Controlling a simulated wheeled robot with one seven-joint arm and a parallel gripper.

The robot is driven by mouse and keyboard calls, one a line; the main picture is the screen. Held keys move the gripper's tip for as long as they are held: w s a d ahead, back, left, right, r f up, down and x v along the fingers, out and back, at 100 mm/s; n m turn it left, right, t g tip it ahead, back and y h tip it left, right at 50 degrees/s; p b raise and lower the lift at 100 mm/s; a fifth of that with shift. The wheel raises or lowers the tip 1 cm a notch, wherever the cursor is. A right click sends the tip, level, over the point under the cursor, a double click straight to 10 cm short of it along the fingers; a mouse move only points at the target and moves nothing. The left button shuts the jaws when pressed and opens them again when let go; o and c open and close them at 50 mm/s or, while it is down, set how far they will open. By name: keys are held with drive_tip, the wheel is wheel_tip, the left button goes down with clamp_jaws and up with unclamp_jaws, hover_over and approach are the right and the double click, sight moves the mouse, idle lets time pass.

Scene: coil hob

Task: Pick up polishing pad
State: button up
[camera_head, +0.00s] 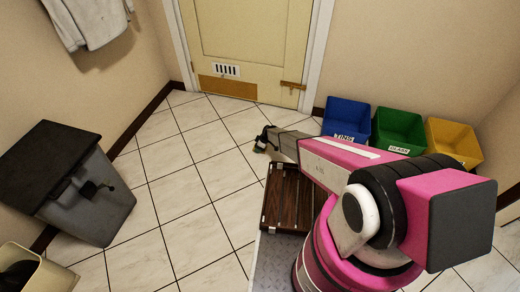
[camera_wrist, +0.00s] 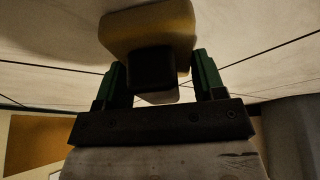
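A tan-yellow block with a black part, which looks like the polishing pad (camera_wrist: 150,22), is in the upper middle of the wrist view. Its black part (camera_wrist: 152,66) and a paler end lie between the two green fingers of my gripper (camera_wrist: 157,62). The fingers are apart, with a visible gap on the right side; contact on the left is hard to tell. In the head view my gripper (camera_head: 264,139) is low over the tiled floor, with a small yellowish patch of the pad (camera_head: 259,149) beside it, mostly hidden.
A brown slatted wooden piece (camera_head: 290,200) lies below my arm. Blue (camera_head: 346,117), green (camera_head: 399,130) and yellow (camera_head: 454,140) bins stand along the right wall. A dark lidded bin (camera_head: 75,190) stands left. The door (camera_head: 250,45) is at the back. Tiled floor between is clear.

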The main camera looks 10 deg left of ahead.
idle(0.3)
drive_tip(key=shift+r, duration=0.55)
drive_tip(key=r, duration=0.3)
drive_tip(key=shift+s+a+r, duration=0.15)
drive_tip(key=shift+s+r, duration=0.2)
drive_tip(key=shift+s, duration=0.05)
drive_tip(key=s+a+r, duration=0.6)
drive_tip(key=s, duration=0.3)
drive_tip(key=shift+a+r, duration=0.1)
